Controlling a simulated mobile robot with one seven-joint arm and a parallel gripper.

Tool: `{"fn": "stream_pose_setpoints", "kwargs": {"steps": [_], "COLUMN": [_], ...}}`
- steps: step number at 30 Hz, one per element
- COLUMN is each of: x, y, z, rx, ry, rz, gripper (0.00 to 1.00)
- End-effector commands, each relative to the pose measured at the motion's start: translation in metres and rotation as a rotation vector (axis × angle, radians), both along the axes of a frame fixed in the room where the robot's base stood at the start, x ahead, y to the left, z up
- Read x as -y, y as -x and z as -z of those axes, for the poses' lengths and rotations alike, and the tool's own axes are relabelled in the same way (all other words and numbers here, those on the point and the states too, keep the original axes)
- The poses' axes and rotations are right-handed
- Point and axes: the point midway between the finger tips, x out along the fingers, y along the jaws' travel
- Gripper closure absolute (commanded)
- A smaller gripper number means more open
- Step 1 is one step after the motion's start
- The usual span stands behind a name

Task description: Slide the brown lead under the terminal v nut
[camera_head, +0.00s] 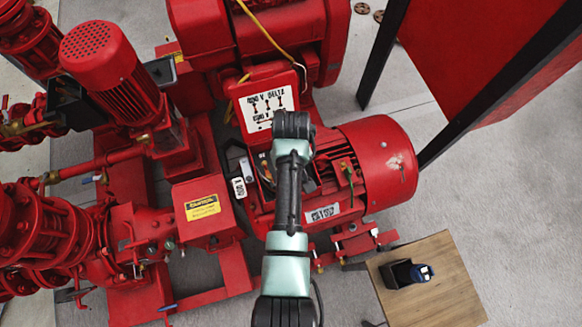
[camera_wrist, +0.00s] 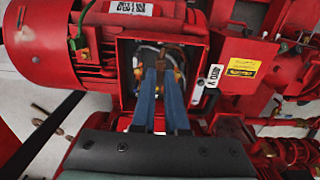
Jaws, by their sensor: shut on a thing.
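The open terminal box (camera_wrist: 122,75) of the red motor (camera_head: 375,165) holds several leads and brass-coloured nuts. My gripper (camera_wrist: 165,72) reaches into the box with its two long blue fingers, and their tips are among the leads. It is shut on a lead, taken as the brown lead, but the fingers hide most of it and its colour is hard to tell. A brass-coloured terminal (camera_wrist: 179,77) shows just right of the fingertips. I cannot tell which nut is V. In the head view my arm covers most of the box.
The box's raised lid (camera_head: 264,108) carries a wiring diagram, with a yellow cable above it. A white label (camera_wrist: 215,76) sits beside the box. A wooden table (camera_head: 440,285) with a black holder (camera_head: 400,274) stands at the lower right. Red pump pipework crowds the left.

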Motion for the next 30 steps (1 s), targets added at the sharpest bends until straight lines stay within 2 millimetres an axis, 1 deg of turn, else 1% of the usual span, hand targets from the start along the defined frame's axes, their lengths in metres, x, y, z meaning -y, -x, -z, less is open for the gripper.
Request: {"fn": "stream_pose_setpoints", "kwargs": {"steps": [7,9,30], "x": [0.001,0.000,0.000], "y": [0.002,0.001,0.001], "z": [-0.003,0.007,0.063], "rx": [-0.002,-0.001,-0.001], "ry": [0.001,0.000,0.000], "rz": [0.002,0.001,0.002], "gripper": [1.00,1.00,1.00]}}
